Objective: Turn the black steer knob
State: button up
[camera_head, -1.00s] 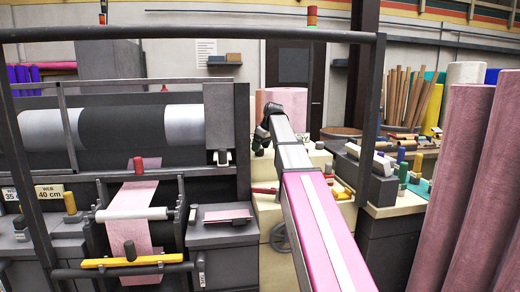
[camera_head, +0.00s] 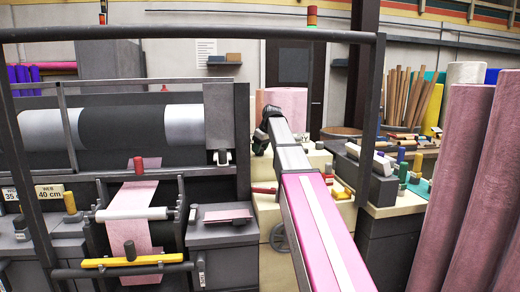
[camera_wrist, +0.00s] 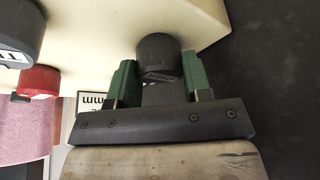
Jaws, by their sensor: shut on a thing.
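In the wrist view a short, round black knob (camera_wrist: 157,48) stands out from a cream panel (camera_wrist: 100,22). Part of a pale label shows on it. My gripper (camera_wrist: 159,64) has one green finger on each side of the knob and is shut on it. In the head view my arm (camera_head: 292,158) reaches away toward the cream machine housing (camera_head: 268,215). The gripper and the held knob are mostly hidden behind the wrist there.
Beside the held knob, the wrist view shows a red knob (camera_wrist: 38,80) and another dark, lettered knob (camera_wrist: 15,40). A dark frame post (camera_head: 370,115) stands right of my arm. Tall pink felt rolls (camera_head: 455,190) stand at the right.

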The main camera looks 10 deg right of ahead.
jog(key=m+h, duration=0.1)
jog(key=m, duration=0.2)
jog(key=shift+s+a+t, duration=0.1)
jog(key=shift+t, duration=0.3)
jog(key=shift+m+h, duration=0.8)
jog(key=shift+m, duration=1.3)
jog(key=o, duration=0.9)
jog(key=v, duration=1)
jog(key=shift+s+r, duration=0.25)
jog(key=shift+r, duration=0.1)
